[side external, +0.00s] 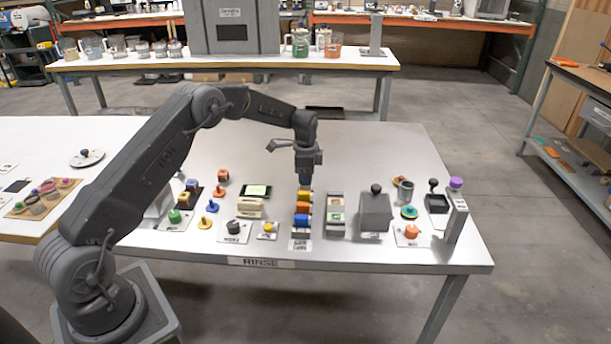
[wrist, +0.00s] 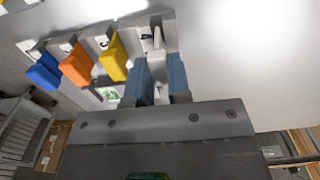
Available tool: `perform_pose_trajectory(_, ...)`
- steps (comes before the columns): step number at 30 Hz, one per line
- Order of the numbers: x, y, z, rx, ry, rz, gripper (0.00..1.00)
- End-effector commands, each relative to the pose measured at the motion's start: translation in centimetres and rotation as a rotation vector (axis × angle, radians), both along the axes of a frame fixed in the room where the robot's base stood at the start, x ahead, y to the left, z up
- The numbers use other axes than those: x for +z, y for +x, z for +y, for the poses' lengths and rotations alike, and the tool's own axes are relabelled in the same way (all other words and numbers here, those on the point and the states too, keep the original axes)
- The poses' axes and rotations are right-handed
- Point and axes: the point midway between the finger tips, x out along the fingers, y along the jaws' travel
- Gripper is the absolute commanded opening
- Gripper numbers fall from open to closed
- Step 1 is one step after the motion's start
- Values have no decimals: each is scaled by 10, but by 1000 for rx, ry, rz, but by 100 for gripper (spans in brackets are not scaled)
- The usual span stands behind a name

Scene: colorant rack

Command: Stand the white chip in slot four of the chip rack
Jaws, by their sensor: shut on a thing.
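The chip rack (side external: 300,244) stands near the front middle of the bench. It holds a blue chip (wrist: 43,71), an orange chip (wrist: 76,64) and a yellow chip (wrist: 114,58) in a row. My gripper (wrist: 160,78) is shut on the white chip (wrist: 158,62), which shows as a thin pale edge between the two blue-grey fingers. The chip is upright, at the rack's end position beside the yellow chip. In the side view my gripper (side external: 305,180) points down over the rack's far end. I cannot tell whether the chip's lower edge is seated in the slot.
A grey box with a black knob (side external: 375,212) and a bin with a green item (side external: 336,217) stand right of the rack. A cream block (side external: 250,208) and a small yellow-knobbed piece (side external: 268,228) stand left. The bench behind the rack is clear.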

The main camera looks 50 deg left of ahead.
Motion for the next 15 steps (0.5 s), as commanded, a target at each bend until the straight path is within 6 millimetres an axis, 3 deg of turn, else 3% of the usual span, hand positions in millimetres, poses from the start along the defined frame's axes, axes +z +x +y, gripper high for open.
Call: perform_pose_trajectory(15, -8, 0, 0, 0, 0, 1, 0)
